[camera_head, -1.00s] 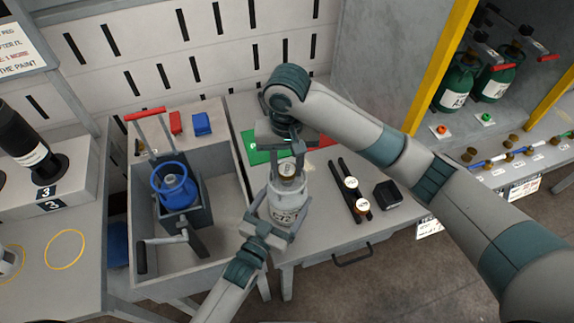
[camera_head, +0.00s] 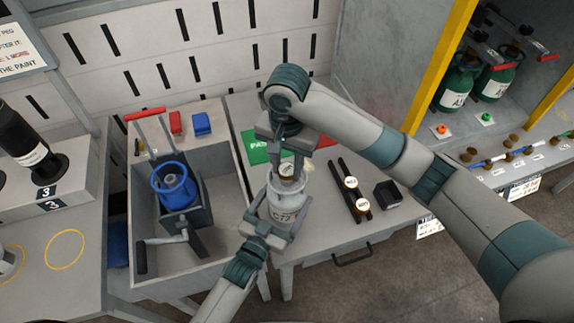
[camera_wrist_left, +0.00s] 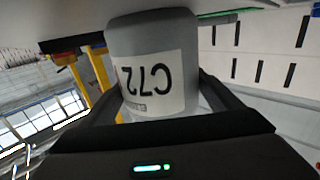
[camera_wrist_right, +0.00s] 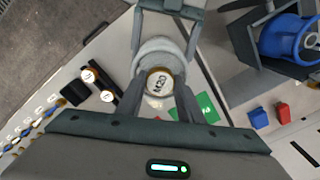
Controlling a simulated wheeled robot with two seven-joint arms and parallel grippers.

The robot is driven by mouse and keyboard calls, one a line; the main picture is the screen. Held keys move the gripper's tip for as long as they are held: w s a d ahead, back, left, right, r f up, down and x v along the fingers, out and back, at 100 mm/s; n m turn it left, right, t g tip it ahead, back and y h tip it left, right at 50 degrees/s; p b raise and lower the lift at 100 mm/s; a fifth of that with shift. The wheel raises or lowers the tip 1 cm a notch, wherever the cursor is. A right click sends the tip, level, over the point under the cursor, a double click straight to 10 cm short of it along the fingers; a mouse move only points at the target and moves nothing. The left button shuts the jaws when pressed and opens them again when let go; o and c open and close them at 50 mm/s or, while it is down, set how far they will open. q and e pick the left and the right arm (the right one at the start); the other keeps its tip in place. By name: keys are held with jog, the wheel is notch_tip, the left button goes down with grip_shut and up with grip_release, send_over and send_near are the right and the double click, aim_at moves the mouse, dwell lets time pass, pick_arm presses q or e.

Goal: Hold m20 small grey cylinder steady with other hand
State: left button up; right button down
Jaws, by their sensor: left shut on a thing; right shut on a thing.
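The label also shows upside down in the left wrist view (camera_wrist_left: 150,82). A round brass-rimmed cap (camera_wrist_right: 160,83), whose pale top seems to read M20, sits at the cylinder's top inside its collar. My left gripper (camera_head: 270,222) is shut on the cylinder's body from the front, one finger on each side. My right gripper (camera_head: 287,164) points down from above and is shut on the cap, partly hiding it in the head view.
A black rack with two round caps (camera_head: 351,184) and a small black tray (camera_head: 388,194) lie right of the cylinder. A green mat (camera_head: 262,147) is behind it. A grey bin (camera_head: 229,208) with a blue cylinder (camera_head: 176,187) in a holder stands left. Green cylinders (camera_head: 458,84) stand on the right shelf.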

aim_at(287, 169)
jog(key=shift+m, duration=0.4)
jog(key=m, duration=0.5)
jog(key=shift+m, duration=0.4)
jog(key=m, duration=0.5)
jog(key=c, duration=1.2)
grip_release()
jog(key=shift+o, duration=0.2)
notch_tip(287, 169, up, 12)
